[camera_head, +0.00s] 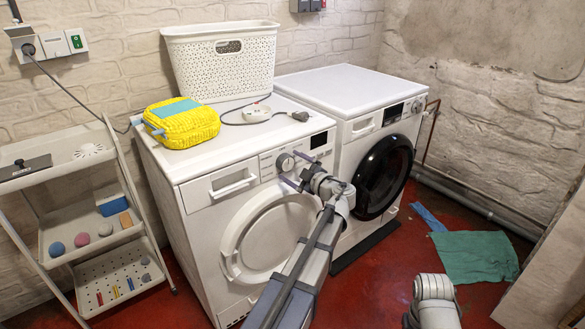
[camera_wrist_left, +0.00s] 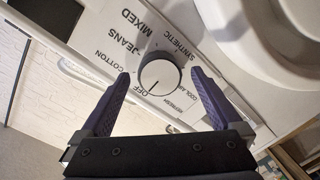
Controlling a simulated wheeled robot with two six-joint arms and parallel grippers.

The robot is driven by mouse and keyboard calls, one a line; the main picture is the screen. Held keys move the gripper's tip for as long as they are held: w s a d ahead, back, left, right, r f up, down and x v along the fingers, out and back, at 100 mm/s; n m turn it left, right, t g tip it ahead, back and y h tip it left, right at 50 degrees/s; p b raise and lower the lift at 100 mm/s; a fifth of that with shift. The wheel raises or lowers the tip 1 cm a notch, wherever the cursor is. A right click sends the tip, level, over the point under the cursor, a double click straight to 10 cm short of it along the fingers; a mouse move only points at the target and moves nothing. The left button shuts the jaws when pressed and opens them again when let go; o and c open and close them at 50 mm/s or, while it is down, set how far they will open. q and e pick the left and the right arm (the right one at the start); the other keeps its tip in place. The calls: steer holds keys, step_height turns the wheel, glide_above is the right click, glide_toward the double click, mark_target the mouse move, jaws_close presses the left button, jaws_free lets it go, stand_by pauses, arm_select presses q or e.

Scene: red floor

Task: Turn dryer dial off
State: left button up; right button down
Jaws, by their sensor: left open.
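The dryer dial (camera_head: 285,162) is a round knob on the front panel of the left white machine (camera_head: 165,178). In the left wrist view the white dial (camera_wrist_left: 159,73) has printed labels around it, among them OFF, COTTON, JEANS, MIXED and SYNTHETIC. A dark line on its face appears to point down toward the OFF side; its exact setting is hard to tell. My left gripper (camera_head: 296,170) is open in front of the panel. In the wrist view its purple fingers (camera_wrist_left: 161,77) stand on either side of the dial, with gaps visible. My right gripper is not in view.
A second white machine (camera_head: 345,91) with a dark round door stands at right. A white basket (camera_head: 222,75), yellow bundle (camera_head: 182,124) and cable lie on the left machine. A shelf cart (camera_head: 90,245) stands left. A green cloth (camera_head: 474,256) lies on the red floor.

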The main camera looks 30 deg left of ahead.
arm_select(q)
steer(key=v, duration=0.7)
steer(key=shift+s+d+p, duration=0.2)
steer(key=shift+d+p, duration=0.15)
stand_by(0.4)
steer(key=s+d+f+m+g+h, duration=0.3)
steer(key=s+d+f+m+h, duration=0.5)
steer(key=s+d+f+m, duration=0.55)
steer(key=s+d+f+m+g+h, duration=0.45)
steer(key=s+d+m+h, duration=0.25)
steer(key=s+d+m, duration=0.55)
step_height(320, 180, up, 28)
steer(key=w+d+p, duration=0.2)
steer(key=p, duration=2.7)
steer(key=shift+d+m+t+p, duration=0.3)
steer(key=shift+d+t+p, duration=0.1)
steer(key=shift+t, duration=0.05)
